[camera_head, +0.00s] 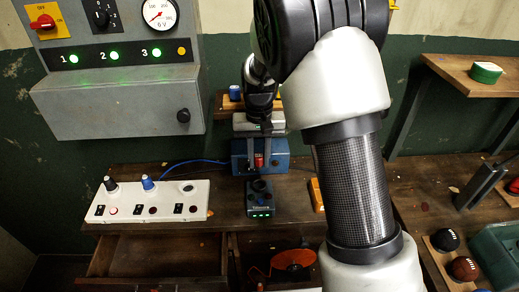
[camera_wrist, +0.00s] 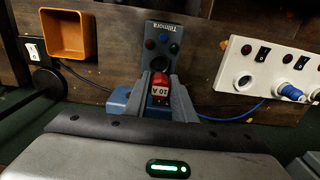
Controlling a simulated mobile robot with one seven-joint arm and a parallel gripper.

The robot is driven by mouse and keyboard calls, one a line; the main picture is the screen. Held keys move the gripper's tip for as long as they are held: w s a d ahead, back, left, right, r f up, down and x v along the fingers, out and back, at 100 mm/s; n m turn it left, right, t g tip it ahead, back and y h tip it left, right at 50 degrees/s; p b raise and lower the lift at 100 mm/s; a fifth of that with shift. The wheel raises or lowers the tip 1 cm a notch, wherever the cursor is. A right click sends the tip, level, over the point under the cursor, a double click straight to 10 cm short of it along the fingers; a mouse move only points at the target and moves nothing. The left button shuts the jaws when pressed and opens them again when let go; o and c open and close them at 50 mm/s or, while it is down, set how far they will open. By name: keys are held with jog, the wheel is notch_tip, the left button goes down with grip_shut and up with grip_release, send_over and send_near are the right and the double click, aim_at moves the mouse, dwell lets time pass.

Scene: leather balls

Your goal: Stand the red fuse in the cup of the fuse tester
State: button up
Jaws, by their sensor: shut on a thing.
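My gripper (camera_head: 259,165) points down, its two grey fingers shut on the red fuse (camera_head: 259,160). In the wrist view the fuse (camera_wrist: 161,97), marked "10 A", sits between the fingertips (camera_wrist: 160,80). In the wrist view the cup (camera_wrist: 160,63) appears just beyond the fuse, partly hidden by the fuse and fingers. The fuse appears apart from the cup.
A blue box (camera_head: 277,157) stands behind my gripper, with a blue cable running left. A white switch panel (camera_head: 150,200) lies left of the tester. An orange tray (camera_head: 317,194) is to the right. An open drawer (camera_head: 158,255) juts out below the bench.

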aim_at(259, 169)
jog(key=shift+f+b, duration=2)
jog(key=shift+f, duration=0.9)
jog(key=shift+f+b, duration=0.6)
jog(key=shift+f, duration=0.55)
